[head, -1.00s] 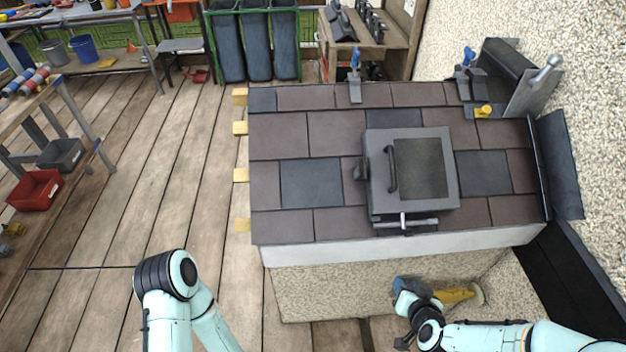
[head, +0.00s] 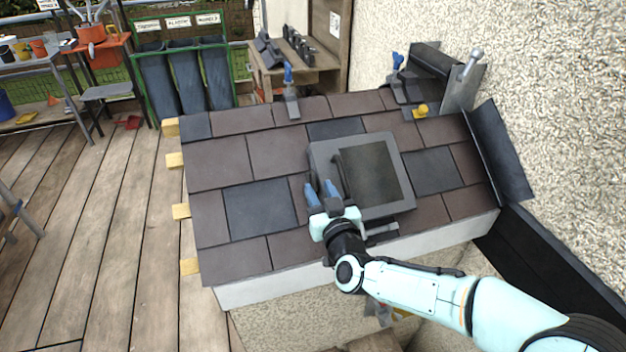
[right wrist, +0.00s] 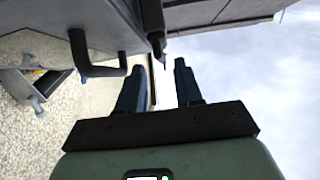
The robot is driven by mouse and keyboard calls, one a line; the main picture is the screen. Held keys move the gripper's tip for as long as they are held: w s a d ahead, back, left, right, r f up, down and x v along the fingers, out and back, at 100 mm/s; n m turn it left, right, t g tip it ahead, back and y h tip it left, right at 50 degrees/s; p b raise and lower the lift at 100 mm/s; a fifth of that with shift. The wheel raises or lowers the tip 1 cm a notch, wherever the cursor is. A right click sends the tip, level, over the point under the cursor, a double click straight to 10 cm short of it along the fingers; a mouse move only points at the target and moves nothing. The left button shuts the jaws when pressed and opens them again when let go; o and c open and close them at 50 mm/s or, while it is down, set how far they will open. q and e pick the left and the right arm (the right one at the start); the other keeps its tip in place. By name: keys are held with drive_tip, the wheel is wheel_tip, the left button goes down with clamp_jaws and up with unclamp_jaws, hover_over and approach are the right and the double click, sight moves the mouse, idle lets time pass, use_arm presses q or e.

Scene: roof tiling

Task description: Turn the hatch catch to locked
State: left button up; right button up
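The grey hatch (head: 402,199) is closed, set in the tiled roof, with a dark bar handle (head: 343,175) on its lid. The handle also shows in the right wrist view (right wrist: 104,70). My right gripper (head: 320,186) is over the hatch's left edge and hides most of the catch area there. In the right wrist view the gripper (right wrist: 158,75) has its blue-grey fingers apart with nothing between them. A small dark part, apparently the catch (right wrist: 157,45), lies just beyond the fingertips, roughly in line with the gap. I cannot tell its turned position. My left gripper is out of view.
Brown and slate tiles (head: 262,208) surround the hatch. A metal bar (head: 384,230) sits at its lower edge. A blue-handled tool (head: 291,92) and a yellow piece (head: 420,111) stand along the upper roof. A pebbled wall (head: 570,130) bounds the right.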

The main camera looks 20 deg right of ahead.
sight(314, 180)
drive_tip(key=shift+w+a, duration=0.1)
drive_tip(key=shift+w, duration=2.2)
clamp_jaws()
